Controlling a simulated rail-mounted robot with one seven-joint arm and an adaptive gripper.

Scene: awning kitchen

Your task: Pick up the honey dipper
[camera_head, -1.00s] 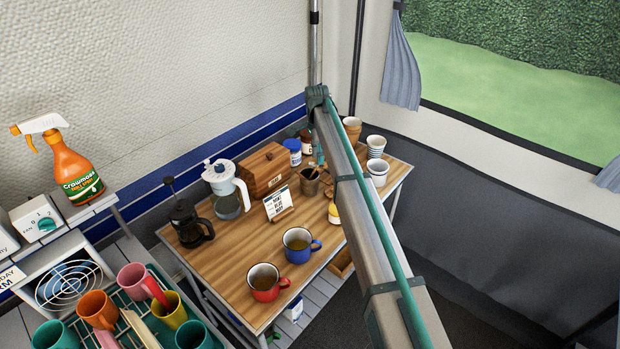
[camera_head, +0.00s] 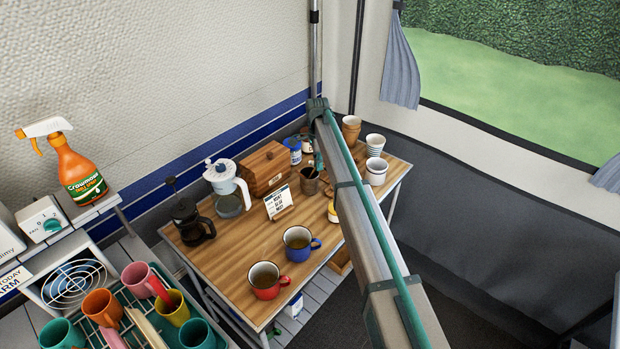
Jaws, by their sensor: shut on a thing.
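My gripper (camera_head: 319,161) shows only as a small teal part beside the arm, over a brown pot (camera_head: 310,182) at the back right of the wooden table. The arm link in front hides most of it. It is shut on a thin thing at the pot's mouth, which I take to be the honey dipper; its shape is too small and covered to make out. I cannot tell whether the dipper is still inside the pot.
The table (camera_head: 240,250) also bears a red mug (camera_head: 266,283), a blue mug (camera_head: 297,246), a small sign (camera_head: 279,203), a wooden box (camera_head: 265,168), a glass jug (camera_head: 228,192) and a black press (camera_head: 190,222).

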